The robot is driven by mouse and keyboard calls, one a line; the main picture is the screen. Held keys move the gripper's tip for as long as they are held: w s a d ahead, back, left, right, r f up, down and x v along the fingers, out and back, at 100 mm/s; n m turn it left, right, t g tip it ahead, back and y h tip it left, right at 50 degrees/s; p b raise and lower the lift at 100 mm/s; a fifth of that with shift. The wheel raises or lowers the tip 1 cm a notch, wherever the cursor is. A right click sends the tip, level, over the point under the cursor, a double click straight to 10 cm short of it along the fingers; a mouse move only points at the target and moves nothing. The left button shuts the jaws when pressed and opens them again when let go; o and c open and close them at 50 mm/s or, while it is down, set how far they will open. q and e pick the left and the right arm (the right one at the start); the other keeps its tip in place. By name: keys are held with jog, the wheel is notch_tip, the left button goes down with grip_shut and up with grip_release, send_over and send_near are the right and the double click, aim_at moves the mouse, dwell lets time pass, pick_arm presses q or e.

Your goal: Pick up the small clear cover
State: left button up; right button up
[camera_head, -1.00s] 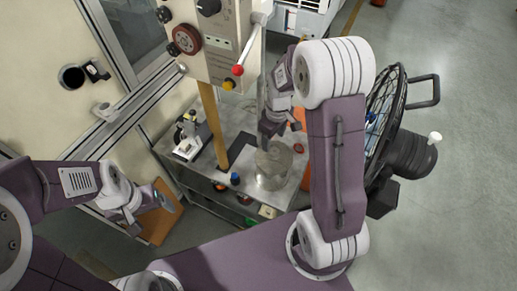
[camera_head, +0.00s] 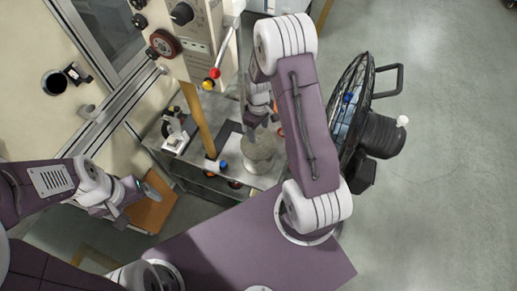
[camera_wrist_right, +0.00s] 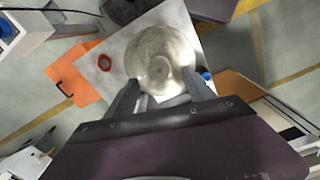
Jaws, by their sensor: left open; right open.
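A round, cloudy see-through cover (camera_head: 262,155) stands on the grey metal table top (camera_head: 236,160). In the right wrist view the cover (camera_wrist_right: 160,55) shows from above as a pale disc with a small knob-like centre. My right gripper (camera_head: 252,122) is above the cover, and its open fingers (camera_wrist_right: 165,92) reach toward the near edge on both sides. I cannot tell whether they touch it. My left gripper (camera_head: 146,193) is open and empty, far to the left of the cover. My right arm hides part of the table's right side.
A machine cabinet with a control box (camera_head: 188,40) and a red-and-yellow-knobbed lever (camera_head: 214,74) stands at the left. A brown post (camera_head: 199,120) rises beside the cover. A white device (camera_head: 174,131) and blue cap (camera_head: 224,165) are on the table. A black fan (camera_head: 350,110) stands right.

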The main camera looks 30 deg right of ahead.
aim_at(259, 139)
notch_tip(259, 139, down, 4)
jog(key=shift+r+p, duration=0.1)
jog(key=shift+p, duration=0.35)
jog(key=shift+d+f, duration=0.1)
jog(key=shift+f, duration=0.1)
jog(key=shift+r, duration=0.1)
grip_shut()
